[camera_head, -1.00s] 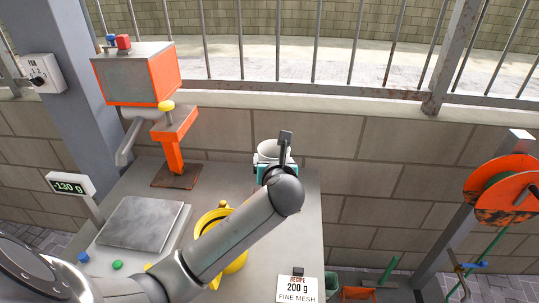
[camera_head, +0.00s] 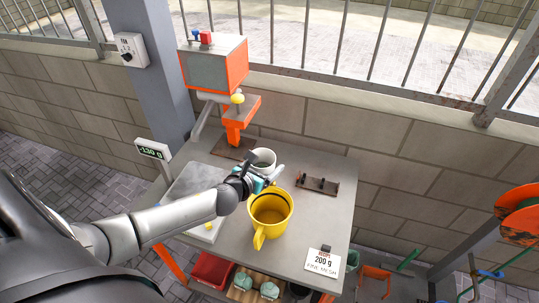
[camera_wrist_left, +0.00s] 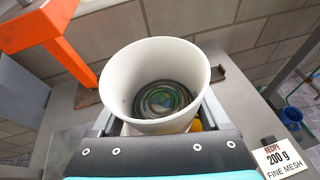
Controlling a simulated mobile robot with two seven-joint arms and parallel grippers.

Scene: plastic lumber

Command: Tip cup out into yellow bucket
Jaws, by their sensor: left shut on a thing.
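The white cup (camera_head: 263,158) is held by my left gripper (camera_head: 262,176), which has teal parts. It is above the table, just behind and left of the yellow bucket (camera_head: 259,228). In the left wrist view the cup (camera_wrist_left: 150,85) has its mouth toward the camera, and a swirl of mixed green, grey and brown material (camera_wrist_left: 161,98) lies at its bottom. The cup looks close to upright. The yellow bucket stands on the table with its mouth open upward; the part of it I see inside looks empty. My right gripper is not in view.
A dark rack (camera_head: 318,185) stands right of the cup. An orange machine (camera_head: 233,120) is behind it. The grey scale plate (camera_head: 196,186) is left of the bucket, partly behind my arm; its display (camera_head: 152,149) reads -130 g. A recipe card (camera_head: 322,262) stands at the front right.

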